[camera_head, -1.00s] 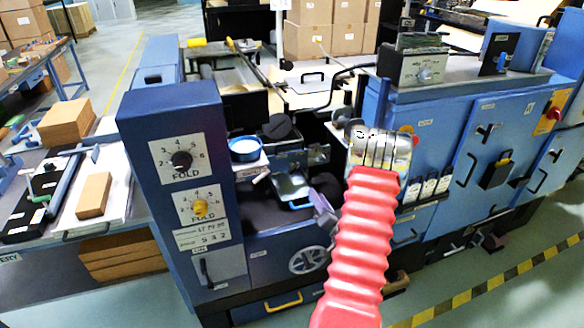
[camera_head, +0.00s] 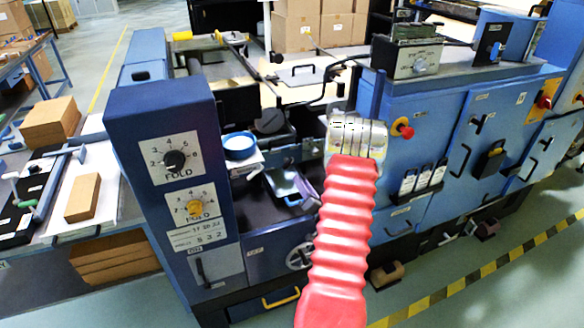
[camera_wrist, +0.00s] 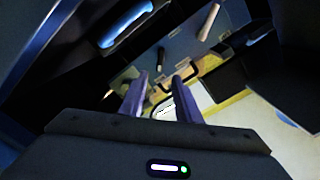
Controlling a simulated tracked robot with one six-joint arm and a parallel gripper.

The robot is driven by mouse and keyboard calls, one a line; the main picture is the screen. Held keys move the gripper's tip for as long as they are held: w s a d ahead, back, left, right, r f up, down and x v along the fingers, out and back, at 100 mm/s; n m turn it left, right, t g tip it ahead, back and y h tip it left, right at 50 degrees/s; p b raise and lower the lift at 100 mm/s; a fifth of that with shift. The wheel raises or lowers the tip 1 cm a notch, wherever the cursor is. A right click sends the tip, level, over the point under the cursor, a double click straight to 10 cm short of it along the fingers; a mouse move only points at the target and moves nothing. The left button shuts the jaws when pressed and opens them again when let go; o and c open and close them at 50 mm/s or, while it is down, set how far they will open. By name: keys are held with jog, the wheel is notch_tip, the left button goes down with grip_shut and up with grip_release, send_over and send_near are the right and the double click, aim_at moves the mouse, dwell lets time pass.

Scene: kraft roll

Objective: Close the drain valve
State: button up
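I cannot single out the drain valve for sure. A grey handwheel (camera_head: 299,257) sits low on the front of the blue machine, partly hidden by my red ribbed arm. A yellow bar handle (camera_head: 281,299) is below it. My gripper (camera_wrist: 160,80) shows two purple fingers in the wrist view, apart with nothing held between them. In the head view one purple finger (camera_head: 306,188) shows beside my arm, in front of the machine's recess.
A blue column with two FOLD dials (camera_head: 175,161) stands at left. A blue-rimmed round cup (camera_head: 240,146) is beside the recess. Blue cabinets (camera_head: 470,150) with black handles are at right.

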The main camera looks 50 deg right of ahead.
aim_at(290, 165)
jog(key=x, duration=1.1)
jog(key=shift+w+d, duration=0.1)
jog(key=shift+w, duration=0.1)
grip_shut()
